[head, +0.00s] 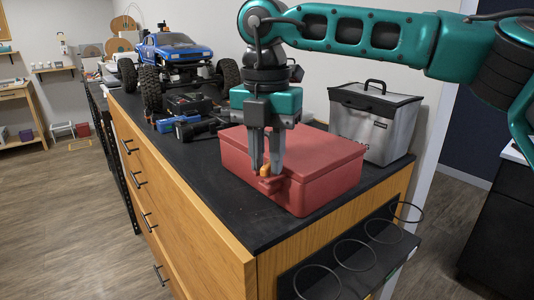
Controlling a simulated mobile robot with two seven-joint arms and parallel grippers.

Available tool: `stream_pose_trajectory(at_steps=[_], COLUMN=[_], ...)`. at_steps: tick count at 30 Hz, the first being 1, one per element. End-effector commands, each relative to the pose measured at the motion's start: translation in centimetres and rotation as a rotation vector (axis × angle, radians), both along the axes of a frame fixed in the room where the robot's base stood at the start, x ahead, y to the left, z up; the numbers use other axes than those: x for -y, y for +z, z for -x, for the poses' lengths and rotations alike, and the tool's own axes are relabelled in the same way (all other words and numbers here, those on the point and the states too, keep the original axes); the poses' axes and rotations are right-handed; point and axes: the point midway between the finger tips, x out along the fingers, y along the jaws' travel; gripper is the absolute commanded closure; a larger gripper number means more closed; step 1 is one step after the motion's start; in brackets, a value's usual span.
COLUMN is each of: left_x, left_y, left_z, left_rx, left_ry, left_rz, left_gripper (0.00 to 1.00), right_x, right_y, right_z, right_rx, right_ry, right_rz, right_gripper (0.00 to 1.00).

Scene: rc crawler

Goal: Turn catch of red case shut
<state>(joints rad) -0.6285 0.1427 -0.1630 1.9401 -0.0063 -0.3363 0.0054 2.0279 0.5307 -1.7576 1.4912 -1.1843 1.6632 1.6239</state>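The red case (312,165) lies with its lid down on the black worktop, near the front end of the cabinet. A small orange catch (265,171) sits on the front side of the case. My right gripper (267,170) points straight down at the catch, with one fingertip on each side of it. A narrow gap shows between the fingers. I cannot tell whether they press on the catch, which they partly hide. My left gripper is not in view.
A grey lidded box (372,122) stands close behind the case on the right. A blue crawler truck (175,55) and dark tools (195,127) lie farther back on the left. Wire rings (355,255) stick out from the cabinet's end. The worktop left of the case is clear.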

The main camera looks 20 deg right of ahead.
Motion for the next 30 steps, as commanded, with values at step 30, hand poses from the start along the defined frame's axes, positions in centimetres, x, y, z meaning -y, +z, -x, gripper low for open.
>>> stream_pose_trajectory(at_steps=[30], left_x=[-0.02], left_y=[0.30], left_z=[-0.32], left_rx=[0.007], left_ry=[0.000], left_rz=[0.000], left_gripper=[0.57], right_x=[-0.03], right_y=[0.07], right_z=[0.00], right_rx=[-0.001], right_ry=[0.147], right_rz=[-0.003], right_gripper=[1.00])
